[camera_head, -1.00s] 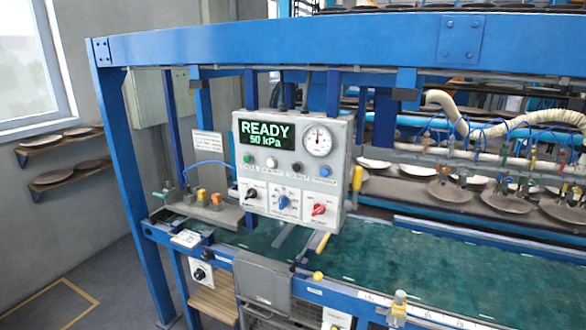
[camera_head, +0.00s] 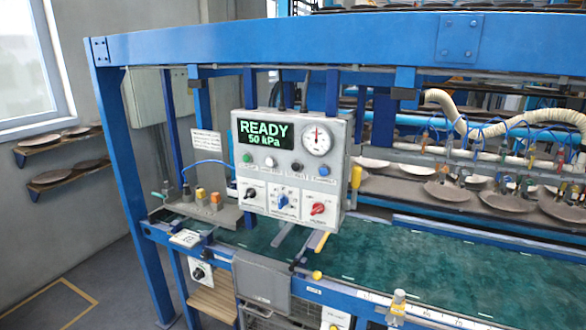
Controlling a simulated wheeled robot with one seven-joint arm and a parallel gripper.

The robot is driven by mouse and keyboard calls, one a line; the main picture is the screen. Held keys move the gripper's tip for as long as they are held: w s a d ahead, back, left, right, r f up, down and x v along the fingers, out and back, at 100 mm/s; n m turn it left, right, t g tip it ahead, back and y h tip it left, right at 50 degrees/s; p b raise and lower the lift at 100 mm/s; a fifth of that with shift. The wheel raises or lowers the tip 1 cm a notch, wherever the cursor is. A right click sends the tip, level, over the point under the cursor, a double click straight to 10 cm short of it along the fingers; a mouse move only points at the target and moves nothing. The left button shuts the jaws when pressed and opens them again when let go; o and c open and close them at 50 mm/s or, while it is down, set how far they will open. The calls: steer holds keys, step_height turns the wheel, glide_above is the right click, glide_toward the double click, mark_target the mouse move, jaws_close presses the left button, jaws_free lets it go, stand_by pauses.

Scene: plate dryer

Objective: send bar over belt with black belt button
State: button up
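A grey control panel (camera_head: 338,151) hangs from the blue frame near the middle. Its screen (camera_head: 263,134) reads READY and 50 kPa in green. Below the screen is a row of buttons: green (camera_head: 247,157), white (camera_head: 270,161), black (camera_head: 296,167) and blue (camera_head: 324,170). The black one is small, and its label is too small to read. A pale bar (camera_head: 480,158) with several hoses and fittings is at the right, above a row of plates (camera_head: 446,191). The green belt (camera_head: 420,258) runs below and in front of it, and its visible part is bare. My gripper is in no view.
Lower on the panel are a black knob (camera_head: 249,193), a blue knob (camera_head: 282,202) and a red knob (camera_head: 317,208). A blue post (camera_head: 140,200) and top beam (camera_head: 290,44) frame the machine. Clear floor (camera_head: 90,270) lies at the left.

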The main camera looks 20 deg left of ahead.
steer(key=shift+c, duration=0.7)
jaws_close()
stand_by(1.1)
